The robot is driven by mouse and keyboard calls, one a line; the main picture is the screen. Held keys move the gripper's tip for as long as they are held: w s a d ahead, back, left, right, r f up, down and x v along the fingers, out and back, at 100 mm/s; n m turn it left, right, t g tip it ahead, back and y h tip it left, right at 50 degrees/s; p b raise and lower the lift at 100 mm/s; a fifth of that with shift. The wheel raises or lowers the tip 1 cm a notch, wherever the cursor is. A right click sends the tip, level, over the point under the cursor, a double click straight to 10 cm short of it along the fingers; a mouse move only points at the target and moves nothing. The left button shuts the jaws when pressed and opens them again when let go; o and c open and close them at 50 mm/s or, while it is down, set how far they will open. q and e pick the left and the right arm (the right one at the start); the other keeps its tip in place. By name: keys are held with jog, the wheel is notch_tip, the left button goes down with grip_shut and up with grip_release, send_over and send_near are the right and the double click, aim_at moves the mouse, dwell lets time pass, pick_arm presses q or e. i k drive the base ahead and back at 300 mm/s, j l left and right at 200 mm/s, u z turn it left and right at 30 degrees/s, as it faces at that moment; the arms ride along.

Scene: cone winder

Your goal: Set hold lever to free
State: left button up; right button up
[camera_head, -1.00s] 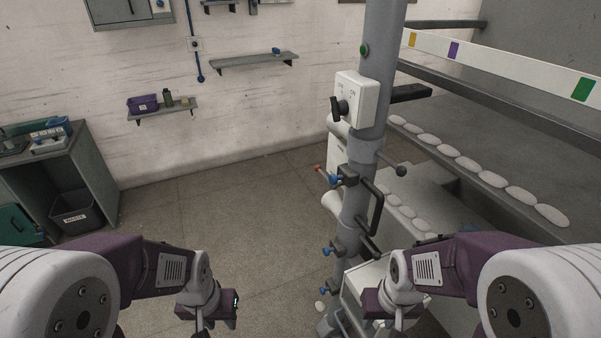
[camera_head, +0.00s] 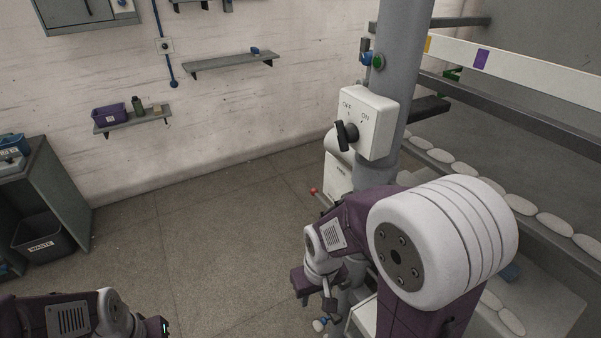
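A grey upright column (camera_head: 401,50) of the machine stands right of centre. A red-tipped lever (camera_head: 313,191) sticks out to the left low beside it; I cannot read a label on it, nor tell whether it is the hold lever. My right arm hides the middle of the column and the handles there. My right gripper (camera_head: 316,292) points down at the column's lower left, below the red tip and apart from it; its finger opening is not clear. My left gripper (camera_head: 160,328) is at the bottom left edge, mostly cut off, far from the column.
A white switch box (camera_head: 372,108) with a black knob and OFF/ON marks is on the column, with a green button (camera_head: 378,62) above. White cones lie in rows on the right. The floor (camera_head: 215,235) left of the column is clear. A bench with a waste bin (camera_head: 42,240) stands left.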

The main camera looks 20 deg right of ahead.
aim_at(314, 192)
jog(key=i, duration=3.2)
jog(key=i+z, duration=0.15)
jog(key=z, duration=0.35)
jog(key=i+j+z, duration=0.1)
jog(key=z, duration=0.4)
jog(key=i+j+z, duration=0.15)
jog(key=z, duration=4)
jog(key=k+j, duration=0.05)
jog(key=j, duration=0.05)
